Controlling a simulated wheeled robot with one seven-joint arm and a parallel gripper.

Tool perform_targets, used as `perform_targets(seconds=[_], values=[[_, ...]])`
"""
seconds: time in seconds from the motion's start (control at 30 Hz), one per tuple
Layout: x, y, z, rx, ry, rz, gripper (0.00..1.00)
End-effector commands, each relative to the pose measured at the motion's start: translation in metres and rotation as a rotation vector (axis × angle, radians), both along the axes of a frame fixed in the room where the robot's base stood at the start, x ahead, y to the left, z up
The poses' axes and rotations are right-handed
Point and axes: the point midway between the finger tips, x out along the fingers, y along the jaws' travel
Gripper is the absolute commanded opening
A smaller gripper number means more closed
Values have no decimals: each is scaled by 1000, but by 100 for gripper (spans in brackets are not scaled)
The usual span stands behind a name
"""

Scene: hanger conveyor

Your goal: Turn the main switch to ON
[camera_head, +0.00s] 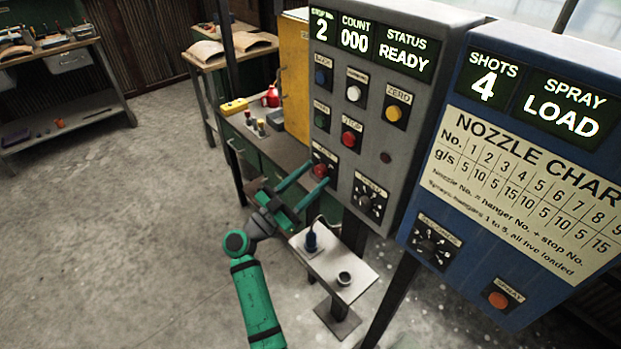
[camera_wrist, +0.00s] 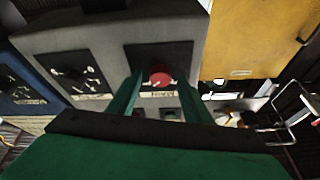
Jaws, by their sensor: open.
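The grey control box (camera_head: 400,140) carries lit displays that read 2, COUNT 000 and STATUS READY. A red rotary knob (camera_head: 320,171) on a dark plate sits low on its left side; its label is too small to read. My gripper (camera_head: 308,178) is open with its two green fingers around or just short of this knob. In the wrist view the red knob (camera_wrist: 160,76) shows between and beyond the fingertips (camera_wrist: 160,88). I cannot tell whether the fingers touch it. A black selector dial (camera_head: 370,196) is to the right of the knob, also in the wrist view (camera_wrist: 76,74).
A blue box (camera_head: 520,150) with a nozzle chart and SPRAY LOAD display stands at right. A yellow panel (camera_head: 294,75) stands behind. Floor at left is clear.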

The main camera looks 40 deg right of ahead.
Motion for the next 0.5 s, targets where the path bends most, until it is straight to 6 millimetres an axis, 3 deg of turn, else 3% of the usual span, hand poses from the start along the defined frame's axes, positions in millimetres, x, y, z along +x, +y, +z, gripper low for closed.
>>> perform_targets(seconds=[0.17,0.5], values=[[0,13,-5,0,1,3,45],[-1,70,-28,-1,2,7,45]])
